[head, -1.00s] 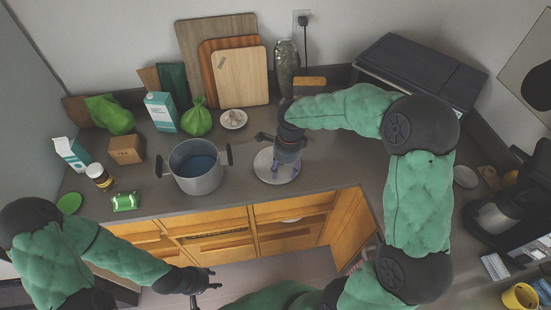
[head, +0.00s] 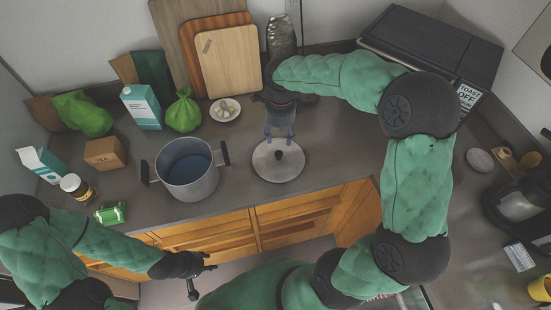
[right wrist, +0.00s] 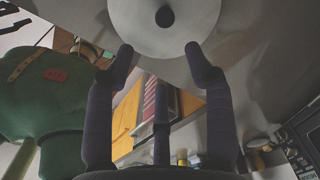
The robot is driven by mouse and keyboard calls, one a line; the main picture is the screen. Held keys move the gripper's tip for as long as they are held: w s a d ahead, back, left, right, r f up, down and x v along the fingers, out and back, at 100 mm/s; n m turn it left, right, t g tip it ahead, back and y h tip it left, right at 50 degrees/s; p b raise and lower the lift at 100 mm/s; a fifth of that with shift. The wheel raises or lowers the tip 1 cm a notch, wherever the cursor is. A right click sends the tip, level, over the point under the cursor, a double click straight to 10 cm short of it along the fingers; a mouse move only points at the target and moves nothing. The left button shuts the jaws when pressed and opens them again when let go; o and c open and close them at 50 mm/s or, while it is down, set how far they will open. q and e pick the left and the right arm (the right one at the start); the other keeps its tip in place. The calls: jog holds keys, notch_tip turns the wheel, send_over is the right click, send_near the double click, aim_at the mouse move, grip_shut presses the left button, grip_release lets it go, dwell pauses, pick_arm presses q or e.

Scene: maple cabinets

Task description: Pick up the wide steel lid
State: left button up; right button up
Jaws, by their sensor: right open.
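The wide steel lid (head: 268,171), a round grey disc with a dark knob, lies on the counter right of the steel pot. My right gripper (head: 280,135) is at the lid's back edge in the head view, fingers pointing down, open and empty. In the right wrist view the lid (right wrist: 185,38) and its knob show beyond the spread fingertips (right wrist: 161,58), apart from them. My left gripper (head: 202,276) is low in front of the cabinets, with its fingers spread and nothing between them.
The pot (head: 187,170) holds bluish liquid. A small plate (head: 225,110), a green bag (head: 183,112) and cutting boards (head: 228,62) stand behind. A toaster oven (head: 430,48) is at the back right. The counter between the pot and lid is clear.

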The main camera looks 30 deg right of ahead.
aim_at(279, 153)
jog(key=shift+w+f+b, duration=0.2)
jog(key=shift+f+b, duration=0.15)
jog(key=shift+f, duration=0.3)
jog(key=shift+w+f+b, duration=0.15)
jog(key=shift+f+b, duration=0.2)
jog(key=shift+f, duration=0.25)
notch_tip(279, 153, down, 3)
jog(key=shift+f, duration=0.2)
jog(key=shift+w+d+f+b, duration=0.15)
jog(key=shift+f+b, duration=0.3)
jog(key=shift+f, duration=1.2)
jog(key=shift+w+d+f+b, duration=0.1)
jog(key=shift+f+b, duration=0.3)
jog(key=shift+f, duration=1.25)
grip_shut()
